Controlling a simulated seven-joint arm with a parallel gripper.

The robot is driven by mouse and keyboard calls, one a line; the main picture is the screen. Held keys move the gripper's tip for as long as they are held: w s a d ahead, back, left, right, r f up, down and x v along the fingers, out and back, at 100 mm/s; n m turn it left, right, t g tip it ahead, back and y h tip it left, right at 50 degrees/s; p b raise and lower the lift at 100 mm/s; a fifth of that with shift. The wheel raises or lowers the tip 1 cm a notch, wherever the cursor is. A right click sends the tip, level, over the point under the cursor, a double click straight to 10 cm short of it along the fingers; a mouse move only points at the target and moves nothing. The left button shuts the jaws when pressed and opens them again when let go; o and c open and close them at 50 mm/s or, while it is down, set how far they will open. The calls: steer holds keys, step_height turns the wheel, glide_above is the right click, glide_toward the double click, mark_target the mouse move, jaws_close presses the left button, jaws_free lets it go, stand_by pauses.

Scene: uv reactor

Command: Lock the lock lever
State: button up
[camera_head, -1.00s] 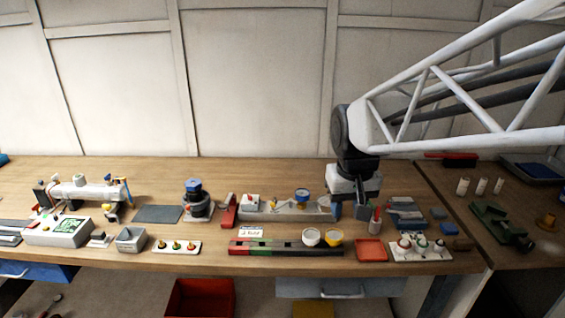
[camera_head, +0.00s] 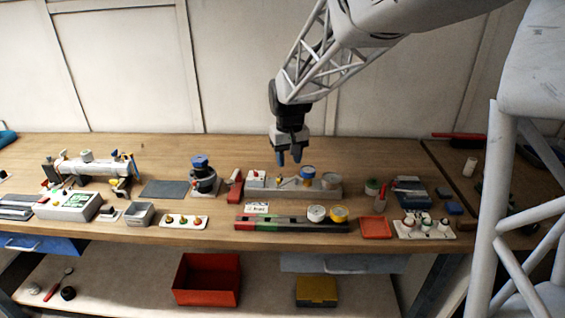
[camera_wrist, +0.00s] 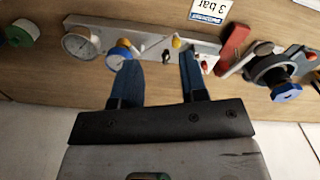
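My gripper (camera_head: 289,159) hangs above the back of the grey panel (camera_head: 333,192), with its two blue fingers pointing down. In the wrist view my gripper (camera_wrist: 160,58) is open, with an empty gap between the fingers. A small yellow-tipped lever (camera_wrist: 177,42) on the panel shows just beyond the gap; I cannot tell for certain that it is the lock lever. A blue-rimmed knob or gauge (camera_wrist: 121,53) lies beside the left fingertip and is partly hidden by it. Contact between fingers and panel cannot be made out.
A round white gauge (camera_wrist: 80,43) and a red button (camera_wrist: 204,66) flank the fingers on the panel. A red block (camera_head: 235,191) and a blue-capped black device (camera_head: 202,177) stand to the left.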

mark_target(278, 179)
steer(key=shift+n, duration=0.3)
steer(key=w+a+f, duration=0.2)
steer(key=w+a, duration=0.1)
steer(key=shift+a+f, duration=0.1)
steer(key=shift+f, duration=0.1)
steer(key=shift+f, duration=0.1)
steer(key=shift+f, duration=3.8)
jaws_close()
